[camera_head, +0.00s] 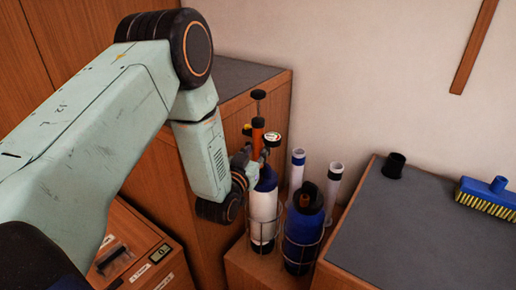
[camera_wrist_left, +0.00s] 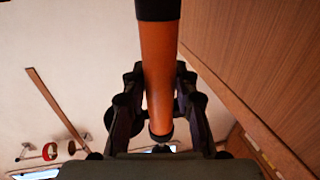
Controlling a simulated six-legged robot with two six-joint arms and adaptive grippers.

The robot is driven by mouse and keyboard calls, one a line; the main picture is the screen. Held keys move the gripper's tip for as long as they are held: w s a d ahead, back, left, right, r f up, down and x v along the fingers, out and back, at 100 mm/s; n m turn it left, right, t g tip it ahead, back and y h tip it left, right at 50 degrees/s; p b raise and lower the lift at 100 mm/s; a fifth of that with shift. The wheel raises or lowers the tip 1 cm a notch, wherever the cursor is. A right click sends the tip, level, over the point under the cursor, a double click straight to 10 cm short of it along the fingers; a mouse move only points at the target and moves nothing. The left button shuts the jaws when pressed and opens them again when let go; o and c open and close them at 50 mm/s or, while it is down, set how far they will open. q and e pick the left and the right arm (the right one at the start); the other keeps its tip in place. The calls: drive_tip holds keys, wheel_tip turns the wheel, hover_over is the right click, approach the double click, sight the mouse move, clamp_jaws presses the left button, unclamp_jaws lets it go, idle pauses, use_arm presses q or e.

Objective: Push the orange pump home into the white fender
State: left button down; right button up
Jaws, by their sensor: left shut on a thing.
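The orange pump (camera_head: 258,137) stands roughly upright with a dark rod and a black knob above it. It also shows in the left wrist view (camera_wrist_left: 160,65), running between the fingers. My left gripper (camera_head: 256,158) is shut on the pump; its fingers flank the orange barrel in the left wrist view (camera_wrist_left: 160,105). The white fender (camera_head: 263,214), with a blue top end, stands in a wire holder just below the gripper. The gripper hides the pump's lower end in the head view, so I cannot tell whether it touches the fender. My right gripper is not in view.
A blue fender (camera_head: 303,228) with a dark top stands close to the right in its own wire holder. Two white tubes with blue bands (camera_head: 297,172) (camera_head: 333,183) stand behind. A grey-topped cabinet (camera_head: 400,232) at right holds a black cup (camera_head: 394,166) and a blue brush (camera_head: 487,197).

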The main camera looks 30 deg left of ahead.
use_arm(q)
drive_tip(key=shift+f+b, duration=0.55)
drive_tip(key=shift+f, duration=0.3)
idle(0.3)
drive_tip(key=c, duration=1)
unclamp_jaws()
drive_tip(key=shift+o, duration=0.2)
drive_tip(key=shift+s, duration=0.15)
drive_tip(key=s+d, duration=0.1)
drive_tip(key=s, duration=1)
drive_tip(key=shift+s, duration=0.35)
